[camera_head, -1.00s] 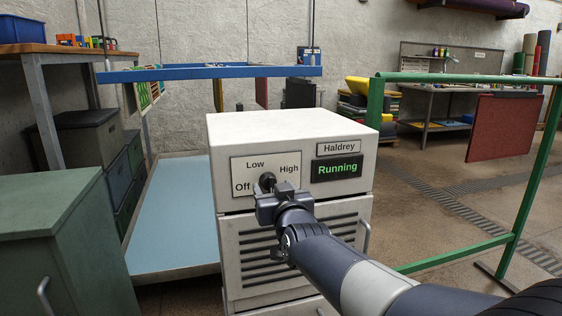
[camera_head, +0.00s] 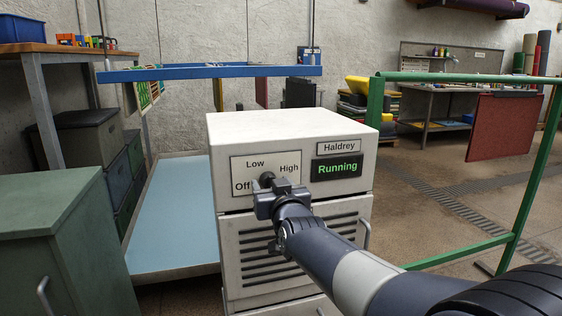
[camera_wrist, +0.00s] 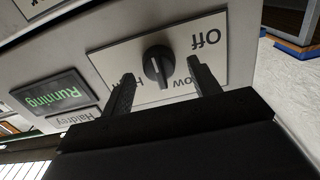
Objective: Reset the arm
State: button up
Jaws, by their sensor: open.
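My gripper (camera_head: 268,186) is in front of the white control cabinet (camera_head: 235,128), close to its dial panel. In the wrist view my gripper (camera_wrist: 160,78) has its two fingers spread apart on either side of the black knob (camera_wrist: 158,66), with nothing held. The fingertips look near the panel; I cannot tell the exact gap. The panel (camera_wrist: 105,62) carries the labels Off, Low and High. In the head view my gripper partly hides the knob and the panel's lower part. The display (camera_head: 337,167) reads "Running" in green.
A green rail frame (camera_head: 447,77) stands to the right of the cabinet. A green cabinet (camera_head: 52,200) stands at the left front. A light blue bed (camera_head: 172,215) lies behind, under a blue rail (camera_head: 205,72). Open floor shows at the right.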

jog(key=shift+x, duration=0.95)
jog(key=shift+r+n+p, duration=0.15)
jog(key=shift+n+p, duration=0.25)
jog(key=shift+p, duration=0.15)
jog(key=shift+s+n+p, duration=0.1)
jog(key=shift+n+p, duration=0.25)
jog(key=shift+n, duration=0.15)
jog(key=n+p, duration=0.3)
jog(key=n, duration=0.1)
jog(key=n+p, duration=0.5)
jog(key=n, duration=0.1)
jog(key=shift+a, duration=0.15)
jog(key=v, duration=0.8)
jog(key=shift+s+f, duration=0.2)
jog(key=shift+f, duration=0.1)
